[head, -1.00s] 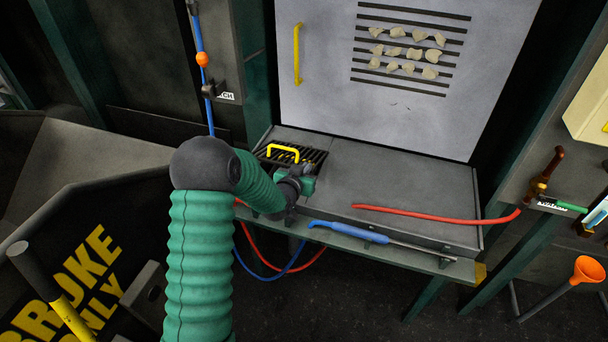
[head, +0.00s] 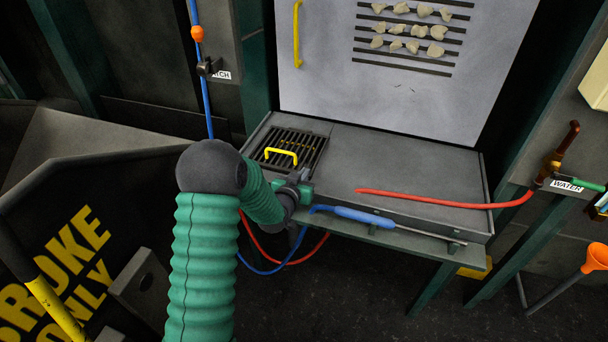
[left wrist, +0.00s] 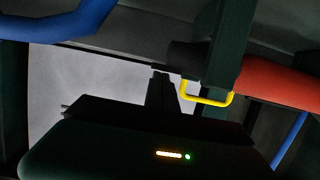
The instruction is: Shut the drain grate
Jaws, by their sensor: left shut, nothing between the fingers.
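The drain grate (head: 308,150) is a dark barred panel at the left of the grey bench top in the head view. It looks flat in its opening, though I cannot tell whether it is fully seated. Its yellow handle (head: 281,152) stands up near the front. My left gripper (head: 294,194) is at the bench's front edge, in front of the grate and apart from the handle. Its fingers are mostly hidden there; they show dark and shut in the left wrist view (left wrist: 163,88). A yellow bar (left wrist: 207,99) shows beyond them; I cannot tell which handle it is. My right gripper is out of view.
A blue-handled tool (head: 352,213) lies along the front ledge beside my wrist. A red hose (head: 430,199) lies across the bench's right part. A pale panel (head: 350,100) with a yellow handle (head: 297,40) stands behind. The bench's middle is clear.

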